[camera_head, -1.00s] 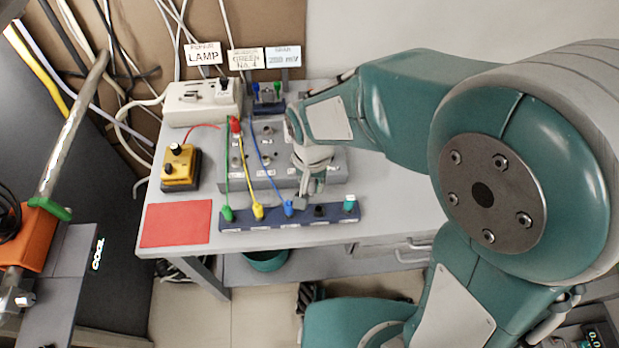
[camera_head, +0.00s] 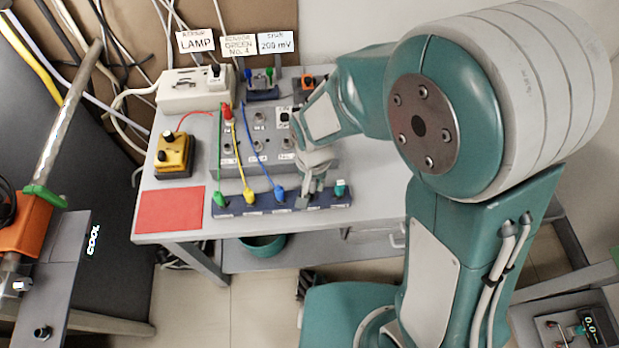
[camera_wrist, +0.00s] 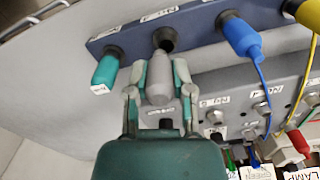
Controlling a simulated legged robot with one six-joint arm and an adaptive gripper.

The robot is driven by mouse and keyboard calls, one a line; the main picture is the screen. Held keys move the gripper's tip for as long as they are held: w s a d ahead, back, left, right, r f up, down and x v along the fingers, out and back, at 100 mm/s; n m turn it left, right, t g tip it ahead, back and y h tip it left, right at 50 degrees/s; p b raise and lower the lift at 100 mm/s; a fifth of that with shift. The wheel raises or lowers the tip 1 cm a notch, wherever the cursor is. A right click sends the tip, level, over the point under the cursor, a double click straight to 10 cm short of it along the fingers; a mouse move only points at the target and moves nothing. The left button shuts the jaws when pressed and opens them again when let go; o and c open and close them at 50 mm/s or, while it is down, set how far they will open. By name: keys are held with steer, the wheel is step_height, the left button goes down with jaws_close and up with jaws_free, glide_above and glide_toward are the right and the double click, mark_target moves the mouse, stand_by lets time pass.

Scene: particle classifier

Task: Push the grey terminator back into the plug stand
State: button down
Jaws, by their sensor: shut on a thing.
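My gripper (camera_wrist: 160,80) is shut on the grey terminator (camera_wrist: 159,78), with a finger on each side of it. The terminator's end is right up at a black socket (camera_wrist: 165,38) of the dark blue plug stand (camera_wrist: 130,39). I cannot tell whether its tip is inside the socket. In the head view my gripper (camera_head: 306,197) is over the right half of the plug stand (camera_head: 234,208) and hides that socket. The terminator is between the blue plug (camera_wrist: 240,38) and the teal plug (camera_wrist: 105,70), which both sit in the stand.
Green (camera_head: 219,198) and yellow (camera_head: 249,195) plugs with wires stand to the left. A grey panel box (camera_head: 259,150) is behind the stand. A red mat (camera_head: 169,210) and a yellow box (camera_head: 174,153) lie at the table's left. The table's right part looks clear.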

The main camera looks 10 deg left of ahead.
mark_target(310, 190)
steer(key=shift+a+f, duration=0.1)
steer(key=shift+a, duration=0.5)
steer(key=shift+d, duration=0.65)
steer(key=shift+a, duration=0.4)
stand_by(0.4)
steer(key=shift+f, duration=1.4)
steer(key=shift+c, duration=2.1)
jaws_free()
